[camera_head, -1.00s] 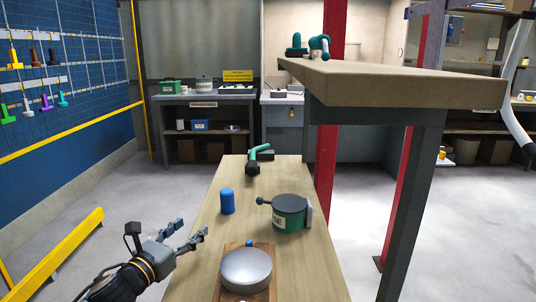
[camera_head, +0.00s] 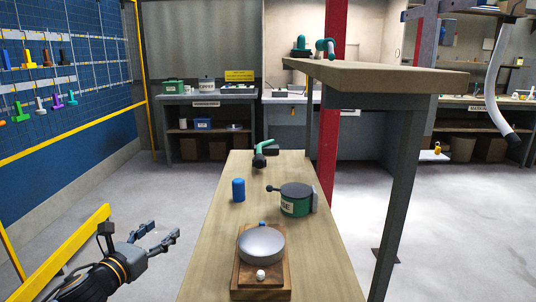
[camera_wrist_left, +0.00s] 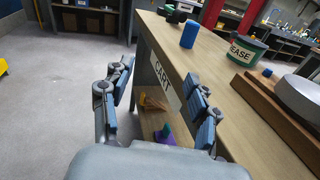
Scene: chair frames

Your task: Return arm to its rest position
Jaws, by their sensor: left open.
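My left gripper (camera_head: 160,238) is open and empty. It hangs left of the wooden bench (camera_head: 215,245), clear of its edge, in the head view. Nothing is between the fingertips. My right gripper is not in view.
On the bench stand a blue cylinder (camera_head: 238,190), a green grease tin (camera_head: 296,200), a teal-handled tool (camera_head: 263,155) and a silver dome on a wooden base (camera_head: 261,243). A yellow rail (camera_head: 62,250) is at left. A raised shelf (camera_head: 380,82) overhangs at right.

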